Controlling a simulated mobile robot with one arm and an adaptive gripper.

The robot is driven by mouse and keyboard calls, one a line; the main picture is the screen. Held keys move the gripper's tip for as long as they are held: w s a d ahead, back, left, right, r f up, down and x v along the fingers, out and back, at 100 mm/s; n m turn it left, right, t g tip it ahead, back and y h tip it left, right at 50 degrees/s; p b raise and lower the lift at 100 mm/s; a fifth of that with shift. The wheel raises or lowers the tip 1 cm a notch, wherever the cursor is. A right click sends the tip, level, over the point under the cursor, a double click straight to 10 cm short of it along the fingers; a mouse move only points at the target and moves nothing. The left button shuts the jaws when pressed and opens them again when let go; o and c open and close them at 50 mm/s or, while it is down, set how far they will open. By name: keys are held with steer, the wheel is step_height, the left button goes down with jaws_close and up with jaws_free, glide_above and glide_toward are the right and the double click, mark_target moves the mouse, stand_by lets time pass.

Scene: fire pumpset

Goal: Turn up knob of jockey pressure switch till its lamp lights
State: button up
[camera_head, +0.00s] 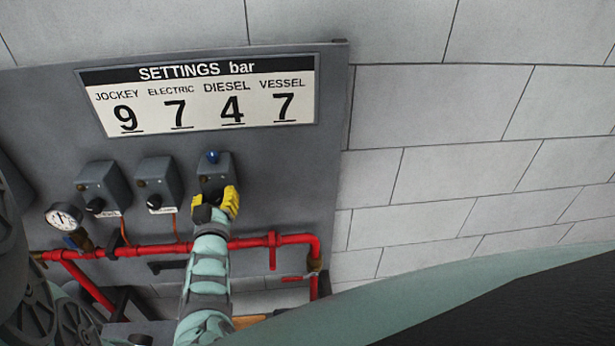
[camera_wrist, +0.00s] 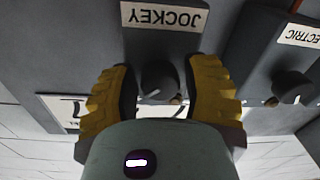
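The jockey pressure switch (camera_wrist: 162,18) is a grey box, its JOCKEY label upside down in the wrist view. Its dark round knob (camera_wrist: 160,80) has a white pointer mark. In the head view the jockey switch (camera_head: 217,170) is the rightmost of three boxes, with a small dark-blue lamp (camera_head: 213,157) on top that shows no clear glow. My gripper (camera_wrist: 160,92) has its yellow fingers on either side of the knob, with narrow gaps seeming to show between them and it. In the head view my gripper (camera_head: 217,206) hides the knob.
The electric switch (camera_head: 158,183) stands just left, and another switch (camera_head: 102,188) further left. A gauge (camera_head: 63,217) and red pipes (camera_head: 155,250) run below. A settings sign (camera_head: 200,98) above reads jockey 9, electric 7, diesel 4, vessel 7.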

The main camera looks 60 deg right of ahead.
jaws_close()
steer(key=shift+f+m, duration=0.1)
steer(key=shift+m, duration=0.5)
steer(key=shift+o, duration=2)
jaws_free()
steer(key=shift+s, duration=0.1)
steer(key=v, duration=1.2)
